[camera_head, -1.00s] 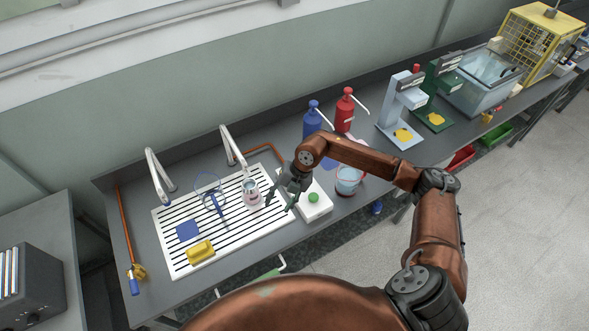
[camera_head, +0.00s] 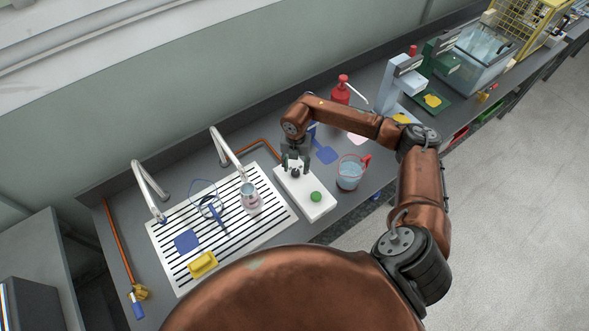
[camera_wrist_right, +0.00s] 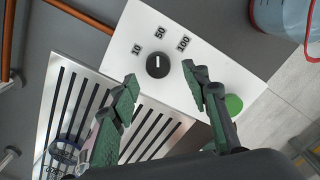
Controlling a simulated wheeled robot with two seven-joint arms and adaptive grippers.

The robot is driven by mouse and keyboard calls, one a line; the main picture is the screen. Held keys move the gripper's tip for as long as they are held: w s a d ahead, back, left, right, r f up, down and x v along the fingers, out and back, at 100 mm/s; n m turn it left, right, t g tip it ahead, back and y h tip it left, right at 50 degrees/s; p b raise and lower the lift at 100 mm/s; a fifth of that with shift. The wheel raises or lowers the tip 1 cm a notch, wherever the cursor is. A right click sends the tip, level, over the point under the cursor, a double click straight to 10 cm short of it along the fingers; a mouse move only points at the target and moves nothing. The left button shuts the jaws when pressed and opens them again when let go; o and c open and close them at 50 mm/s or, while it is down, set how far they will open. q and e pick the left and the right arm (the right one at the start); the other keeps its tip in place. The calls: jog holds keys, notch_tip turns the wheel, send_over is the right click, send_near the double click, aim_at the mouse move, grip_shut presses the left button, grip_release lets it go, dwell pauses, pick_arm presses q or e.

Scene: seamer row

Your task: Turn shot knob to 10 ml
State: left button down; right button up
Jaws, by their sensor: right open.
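A white dispenser box (camera_head: 318,208) lies on the counter beside the drain board. Its black shot knob (camera_wrist_right: 157,65) shows in the right wrist view, with printed marks 10 (camera_wrist_right: 137,48), 50 (camera_wrist_right: 160,32) and 100 (camera_wrist_right: 183,43). The white line on the knob points up, roughly toward 50. A round green button (camera_wrist_right: 233,104) is on the box's other end; it also shows in the head view (camera_head: 316,196). My right gripper (camera_head: 295,166) is over the knob end of the box, open and empty. In the wrist view its fingers (camera_wrist_right: 160,82) lie on either side just below the knob; contact cannot be told.
The slotted drain board (camera_head: 182,275) holds a pinkish bottle (camera_head: 250,199), a blue brush (camera_head: 217,218), a blue pad (camera_head: 186,242) and a yellow sponge (camera_head: 203,264). Two taps stand behind. A red-handled jug (camera_head: 349,174) of liquid is right of the box. A red pump bottle (camera_head: 341,91) stands farther back.

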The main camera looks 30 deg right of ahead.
aim_at(295, 172)
notch_tip(295, 172, down, 2)
jog(key=shift+w+f, duration=0.1)
jog(key=shift+f, duration=0.5)
jog(key=c, duration=1.2)
pick_arm(q)
jog(key=shift+w+r, duration=0.1)
jog(key=shift+w, duration=0.65)
pick_arm(e)
jog(key=shift+o, duration=0.2)
